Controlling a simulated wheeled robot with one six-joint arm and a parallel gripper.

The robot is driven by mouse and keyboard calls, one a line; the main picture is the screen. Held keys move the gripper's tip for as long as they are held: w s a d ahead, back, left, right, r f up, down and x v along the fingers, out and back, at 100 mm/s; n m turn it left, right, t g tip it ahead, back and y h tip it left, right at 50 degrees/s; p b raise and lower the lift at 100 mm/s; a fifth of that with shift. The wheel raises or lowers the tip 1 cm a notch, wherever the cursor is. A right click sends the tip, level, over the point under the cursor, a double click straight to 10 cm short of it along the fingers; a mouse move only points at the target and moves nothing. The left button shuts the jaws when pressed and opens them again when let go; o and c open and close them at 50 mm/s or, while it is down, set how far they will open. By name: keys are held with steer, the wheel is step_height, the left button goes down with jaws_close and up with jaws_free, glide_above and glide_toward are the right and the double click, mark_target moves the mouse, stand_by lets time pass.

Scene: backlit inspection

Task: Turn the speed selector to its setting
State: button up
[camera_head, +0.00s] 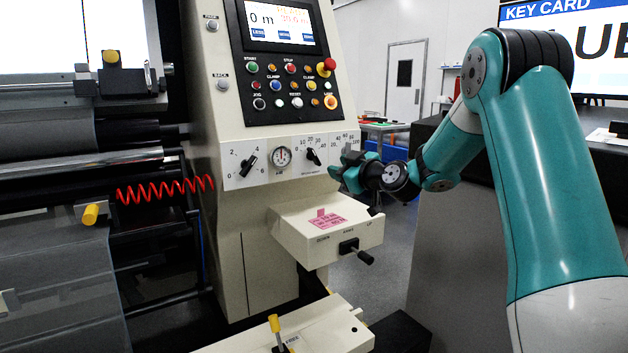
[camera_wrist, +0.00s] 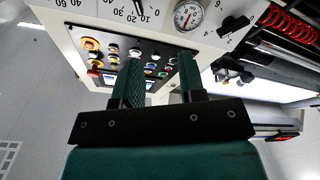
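The machine's cream panel carries a row of dials under its buttons. A black pointer knob (camera_head: 249,162) with a 0 to 6 scale is at the left. Another black knob (camera_head: 313,156) with a 0 to 40 scale is right of a round gauge (camera_head: 282,157). A further scale (camera_head: 343,140) is at the right end, its knob hidden behind my gripper. I cannot read which is the speed selector. My gripper (camera_head: 350,172) is beside the panel's right end. In the wrist view my gripper (camera_wrist: 160,62) has its fingers apart with nothing between them; the middle knob (camera_wrist: 122,8) shows at the top.
A cream box with a black lever (camera_head: 350,247) juts out below the dials. Push buttons and a screen (camera_head: 280,22) are above. A red coiled hose (camera_head: 165,190) hangs at the left.

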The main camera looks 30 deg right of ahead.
mark_target(316, 156)
steer(key=shift+t+h, duration=0.3)
steer(key=shift+h, duration=0.3)
steer(key=w+p, duration=0.1)
steer(key=w, duration=0.5)
steer(key=w+d+p, duration=0.1)
steer(key=w, duration=0.4)
steer(key=w+d+p, duration=0.1)
steer(key=w, duration=0.5)
steer(key=shift+w+d+f+p, duration=0.1)
steer(key=shift+w+f+p, duration=0.2)
steer(key=shift+c, duration=0.2)
jaws_close()
